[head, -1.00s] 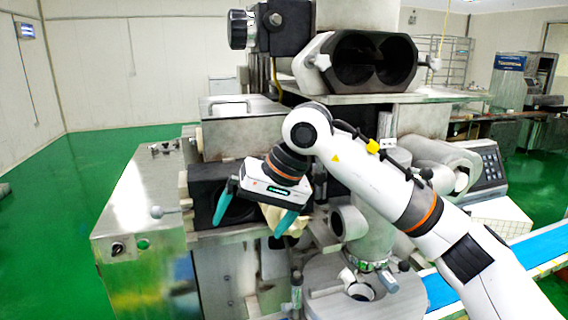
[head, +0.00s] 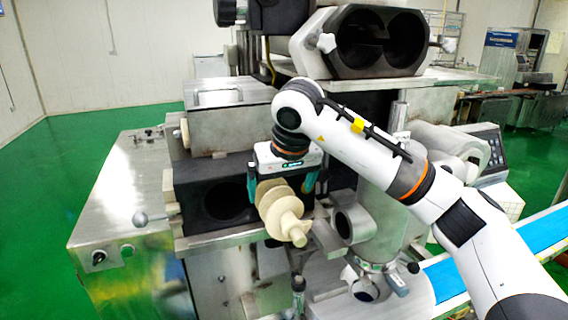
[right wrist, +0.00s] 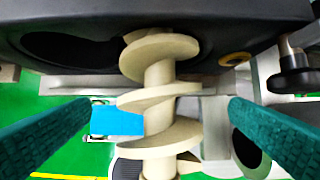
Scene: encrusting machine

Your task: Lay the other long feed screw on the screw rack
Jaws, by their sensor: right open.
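A cream long feed screw (head: 281,211) sticks out of the front of the black twin-bore housing (head: 205,190), from the bore on the right. The left bore is empty. In the right wrist view the screw's flights (right wrist: 160,95) run down the middle, with its inner end at the housing. My right gripper (head: 281,186) is open, with one teal finger on each side of the screw. Gaps show between fingers and screw in the right wrist view. I cannot make out the screw rack. My left gripper is not in view.
A grey cylinder with a round opening (head: 352,222) stands close to the right of the screw. A ball-ended lever (head: 141,219) projects at left. A steel cabinet (head: 125,190) is at left, and a blue conveyor (head: 545,240) at right. Green floor lies open at far left.

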